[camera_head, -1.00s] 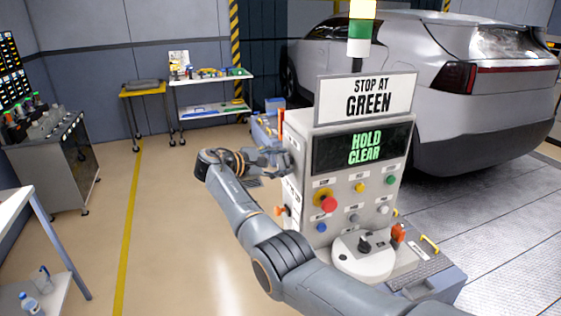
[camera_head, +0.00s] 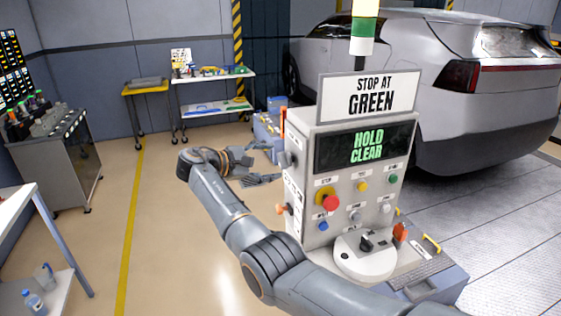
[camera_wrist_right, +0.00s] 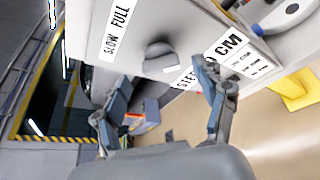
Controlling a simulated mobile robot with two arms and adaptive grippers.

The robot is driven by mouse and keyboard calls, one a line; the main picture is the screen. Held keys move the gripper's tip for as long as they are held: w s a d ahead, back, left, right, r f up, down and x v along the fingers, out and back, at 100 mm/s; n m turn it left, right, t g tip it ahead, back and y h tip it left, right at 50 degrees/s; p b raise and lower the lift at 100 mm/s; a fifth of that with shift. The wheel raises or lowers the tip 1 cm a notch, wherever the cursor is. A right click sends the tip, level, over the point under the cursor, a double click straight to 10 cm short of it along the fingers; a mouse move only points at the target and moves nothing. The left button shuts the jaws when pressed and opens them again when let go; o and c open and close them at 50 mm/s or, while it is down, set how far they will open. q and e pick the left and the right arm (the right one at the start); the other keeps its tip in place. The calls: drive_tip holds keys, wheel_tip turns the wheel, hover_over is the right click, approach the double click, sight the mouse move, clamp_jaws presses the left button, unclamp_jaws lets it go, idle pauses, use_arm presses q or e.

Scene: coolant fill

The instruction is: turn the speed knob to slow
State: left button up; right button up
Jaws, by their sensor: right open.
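The speed knob (camera_wrist_right: 160,57) is a dark grey knob on the side panel of the light grey console (camera_head: 300,120). In the right wrist view a label reading "SLOW FULL" (camera_wrist_right: 117,30) is beside it. In the head view the knob (camera_head: 287,159) shows at the console's left side. My right gripper (camera_head: 272,162) is open and empty, with its fingertips a little left of the knob and apart from it. In the wrist view my right gripper (camera_wrist_right: 162,76) has one finger to each side of the knob's line, with the knob beyond the tips. My left gripper is out of view.
The console front has a display reading "HOLD CLEAR" (camera_head: 366,147), a red button (camera_head: 330,203) and several small buttons. An orange knob (camera_head: 283,209) sticks out low on its left side. A silver car (camera_head: 460,90) stands behind. The floor left of the console is clear.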

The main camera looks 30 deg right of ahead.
drive_tip(key=v, duration=0.7)
drive_tip(key=shift+a, duration=0.1)
